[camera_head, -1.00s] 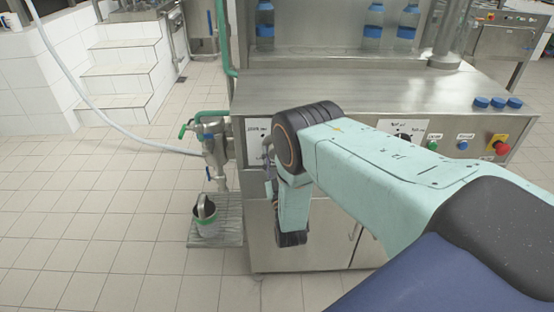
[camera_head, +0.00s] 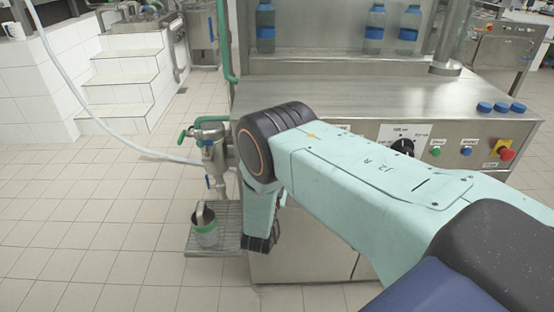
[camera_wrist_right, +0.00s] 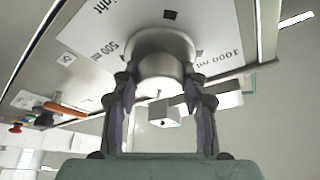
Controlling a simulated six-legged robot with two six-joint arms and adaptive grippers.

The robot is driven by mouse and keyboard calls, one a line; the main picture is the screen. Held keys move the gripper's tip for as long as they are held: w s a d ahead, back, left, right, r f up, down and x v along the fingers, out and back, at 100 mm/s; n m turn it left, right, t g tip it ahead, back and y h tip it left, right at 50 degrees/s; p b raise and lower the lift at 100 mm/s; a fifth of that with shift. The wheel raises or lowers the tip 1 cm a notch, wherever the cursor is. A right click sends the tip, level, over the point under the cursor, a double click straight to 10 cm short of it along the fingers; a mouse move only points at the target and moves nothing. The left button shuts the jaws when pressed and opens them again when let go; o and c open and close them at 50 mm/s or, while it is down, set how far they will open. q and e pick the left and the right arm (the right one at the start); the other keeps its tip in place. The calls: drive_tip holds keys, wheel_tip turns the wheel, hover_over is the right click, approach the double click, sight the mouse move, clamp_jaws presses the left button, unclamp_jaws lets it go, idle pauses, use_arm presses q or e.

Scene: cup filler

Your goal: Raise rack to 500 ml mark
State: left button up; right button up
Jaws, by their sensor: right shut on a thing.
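In the right wrist view a round metal knob (camera_wrist_right: 160,48) sits on a white label plate (camera_wrist_right: 90,40) printed "500 ml" on the left and "1000 ml" on the right. My right gripper (camera_wrist_right: 161,90) is shut on the knob, a dark finger on each side. Which mark the knob points to is unclear. In the head view my right arm hides the knob and gripper. A slatted metal rack (camera_head: 229,222) stands low at the machine's left side, with a metal container with a green band (camera_head: 206,234) on it. My left gripper is not in view.
The steel machine's worktop (camera_head: 350,95) holds blue caps (camera_head: 500,107), with blue-banded bottles (camera_head: 375,28) behind. A black dial (camera_head: 402,147) and a red emergency button (camera_head: 504,150) are on the front panel. Green-handled valve pipework (camera_head: 210,140) is above the rack.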

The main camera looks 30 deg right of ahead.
drive_tip(key=m, duration=0.2)
drive_tip(key=m+g, duration=0.1)
drive_tip(key=shift+w+r+m+g, duration=0.1)
drive_tip(key=shift+r+m+g, duration=0.05)
drive_tip(key=shift+m+g, duration=0.2)
drive_tip(key=m+p, duration=0.1)
drive_tip(key=m, duration=0.1)
drive_tip(key=m+g+p, duration=0.1)
drive_tip(key=m, duration=0.1)
drive_tip(key=shift+r+g, duration=0.1)
drive_tip(key=shift+g, duration=0.15)
drive_tip(key=m+g+p, duration=0.1)
drive_tip(key=m, duration=0.2)
drive_tip(key=shift+m, duration=0.35)
drive_tip(key=shift+m+g+y+p, duration=0.4)
drive_tip(key=shift+m+y+p, duration=0.2)
drive_tip(key=shift+m+p, duration=0.7)
drive_tip(key=shift+m, duration=0.4)
drive_tip(key=o, duration=1.2)
drive_tip(key=shift+c, duration=0.2)
drive_tip(key=shift+y, duration=0.3)
drive_tip(key=shift+a, duration=0.1)
